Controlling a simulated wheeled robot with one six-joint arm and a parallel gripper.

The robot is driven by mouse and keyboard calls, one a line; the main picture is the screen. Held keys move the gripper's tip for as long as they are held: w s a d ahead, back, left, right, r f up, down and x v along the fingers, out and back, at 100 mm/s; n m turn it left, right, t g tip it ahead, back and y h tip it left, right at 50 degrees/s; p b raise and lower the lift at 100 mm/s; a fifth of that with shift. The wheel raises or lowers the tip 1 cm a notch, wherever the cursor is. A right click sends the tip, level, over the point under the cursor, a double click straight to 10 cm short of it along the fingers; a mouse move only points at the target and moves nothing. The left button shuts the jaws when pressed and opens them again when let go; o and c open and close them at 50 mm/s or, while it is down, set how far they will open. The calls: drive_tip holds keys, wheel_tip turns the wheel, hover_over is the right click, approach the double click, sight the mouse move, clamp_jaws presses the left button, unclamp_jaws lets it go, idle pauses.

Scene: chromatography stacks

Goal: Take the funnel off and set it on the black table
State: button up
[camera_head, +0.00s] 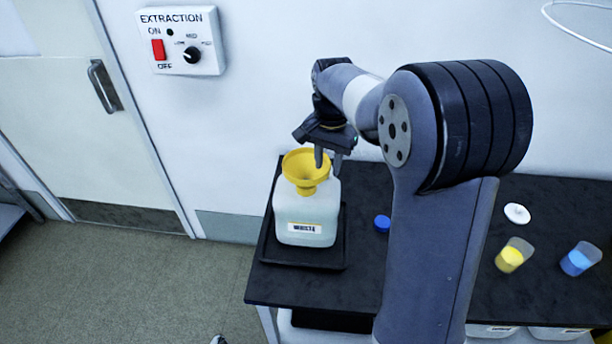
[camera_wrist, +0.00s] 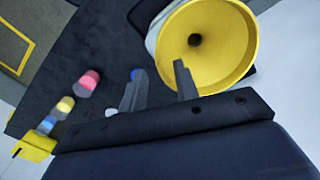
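The yellow funnel (camera_head: 306,169) sits upright in the neck of a white waste container (camera_head: 307,215) on the black table (camera_head: 340,283). The container stands in a shallow black tray (camera_head: 268,248). My gripper (camera_head: 328,160) is over the funnel's right side in the head view, pointing down. In the wrist view the funnel (camera_wrist: 205,45) shows its wide rim and dark hole, and my gripper's (camera_wrist: 158,85) two fingers are spread apart with nothing between them. One finger overlaps the rim in that view; I cannot tell whether it touches.
A blue cap (camera_head: 382,223) lies right of the container. A white disc (camera_head: 517,213), a yellow-filled beaker (camera_head: 514,255) and a blue-filled beaker (camera_head: 580,259) stand farther right. A red-filled beaker (camera_wrist: 88,82) shows in the wrist view. The extraction switch box (camera_head: 181,41) is on the wall.

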drive_tip(key=shift+f, duration=0.85)
drive_tip(key=shift+c, duration=0.2)
clamp_jaws()
